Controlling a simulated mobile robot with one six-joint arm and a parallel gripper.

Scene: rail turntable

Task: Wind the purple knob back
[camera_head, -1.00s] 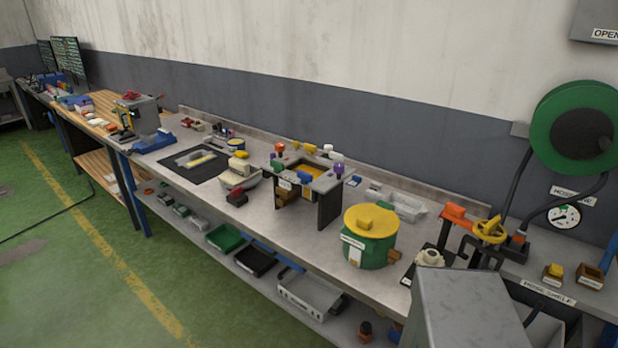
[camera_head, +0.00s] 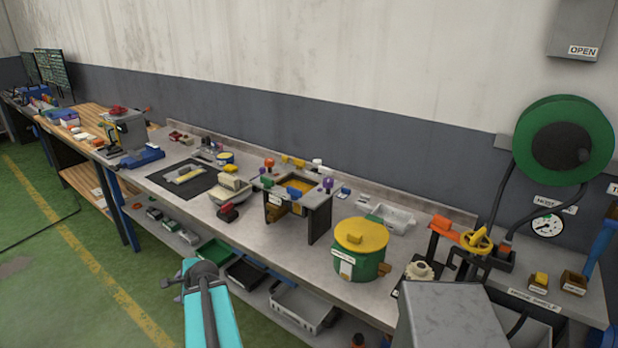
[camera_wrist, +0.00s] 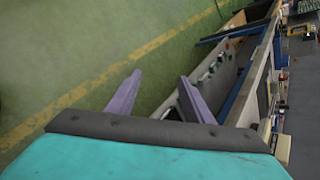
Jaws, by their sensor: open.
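A small grey bench-top stand with dark legs (camera_head: 318,222) stands mid-bench in the head view. A purple knob (camera_head: 327,184) is upright at its right back corner. In the head view my teal arm is in front of the bench, well apart from the stand. The wrist view does not clearly show the purple knobs.
A green pot with a yellow lid (camera_head: 361,245) stands right of the stand. Trays (camera_head: 301,308) fill the lower shelf. A yellow handwheel (camera_head: 476,240) stands at the right. The floor in front is open.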

